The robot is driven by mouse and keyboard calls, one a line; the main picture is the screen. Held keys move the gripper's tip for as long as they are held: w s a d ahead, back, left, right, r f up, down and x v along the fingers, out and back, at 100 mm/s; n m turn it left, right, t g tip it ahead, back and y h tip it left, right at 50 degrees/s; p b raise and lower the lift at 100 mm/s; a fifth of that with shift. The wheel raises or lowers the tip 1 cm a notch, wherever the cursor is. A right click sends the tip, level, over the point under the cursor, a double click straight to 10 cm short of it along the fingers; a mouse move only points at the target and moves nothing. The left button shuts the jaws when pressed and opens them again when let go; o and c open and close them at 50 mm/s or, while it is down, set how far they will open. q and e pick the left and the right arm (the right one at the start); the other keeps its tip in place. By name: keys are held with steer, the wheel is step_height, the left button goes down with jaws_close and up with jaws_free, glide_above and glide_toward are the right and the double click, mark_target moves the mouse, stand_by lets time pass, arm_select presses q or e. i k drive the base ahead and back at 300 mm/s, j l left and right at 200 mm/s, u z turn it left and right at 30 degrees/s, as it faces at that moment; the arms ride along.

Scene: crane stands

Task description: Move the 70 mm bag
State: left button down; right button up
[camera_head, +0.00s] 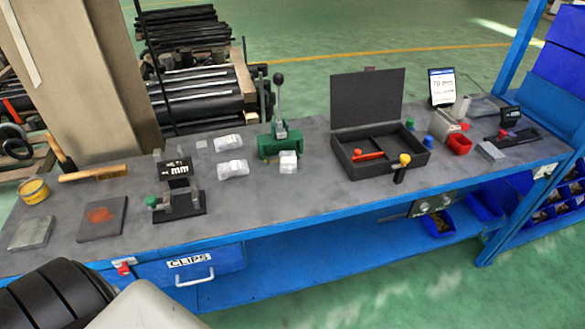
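Several small clear bags lie near the middle of the workbench: one bag (228,143) at the back, another bag (233,169) just in front of it, and a third bag (288,160) at the front of the green press (280,135). I cannot read a size on any of them, so I cannot tell which is the 70 mm bag. A white card (442,87) at the right carries text that looks like "70 mm".
An open black case (349,172) holds a red-handled tool. A hammer (95,174), yellow tin (34,190) and dark plate (102,218) are at the left. The bench's front middle is bare.

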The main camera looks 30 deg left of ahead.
mark_target(288, 158)
steer(key=i+u, duration=0.15)
steer(key=u, duration=0.25)
steer(key=i+l+u, duration=0.1)
steer(key=u, duration=0.3)
steer(key=i+l+u, duration=0.1)
steer(key=u, duration=0.3)
steer(key=l, duration=0.05)
